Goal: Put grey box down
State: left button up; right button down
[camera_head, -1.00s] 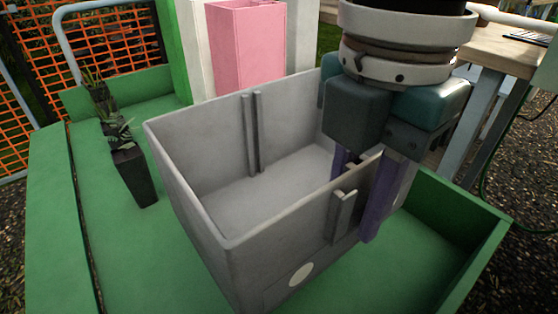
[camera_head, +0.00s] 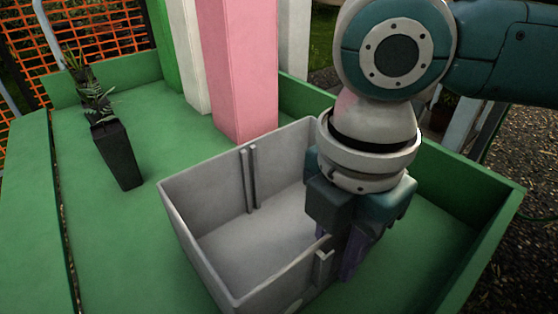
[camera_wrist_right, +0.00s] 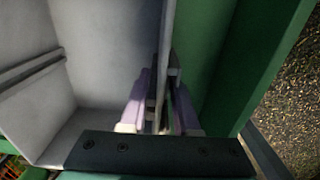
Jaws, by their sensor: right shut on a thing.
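The grey box (camera_head: 205,205) is an open, empty bin in the lower middle of the head view. It is over the green tray (camera_head: 385,275); whether its base touches the tray floor I cannot tell. My right gripper (camera_head: 350,262) points down and is shut on the box's right wall, one purple finger on each side. In the right wrist view the wall (camera_wrist_right: 163,60) runs between the fingers of the gripper (camera_wrist_right: 160,115), with the box interior to the left. My left gripper is not in view.
Potted plants in dark pots (camera_head: 118,155) stand on the tray at the left. Pink (camera_head: 240,70), white (camera_head: 188,55) and green upright boxes stand behind the grey box. The tray has a raised rim (camera_head: 470,185) at the right. Orange mesh fencing (camera_head: 105,40) is at the back left.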

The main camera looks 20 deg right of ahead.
jog(key=c, duration=0.6)
grip_release()
jog(key=shift+f, duration=0.1)
jog(key=shift+c, duration=0.2)
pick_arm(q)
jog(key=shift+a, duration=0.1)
pick_arm(e)
notch_tip(320, 180, up, 11)
jog(key=p, duration=0.5)
jog(key=shift+w, duration=0.1)
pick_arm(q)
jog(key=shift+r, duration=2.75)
pick_arm(e)
jog(key=shift+r, duration=0.65)
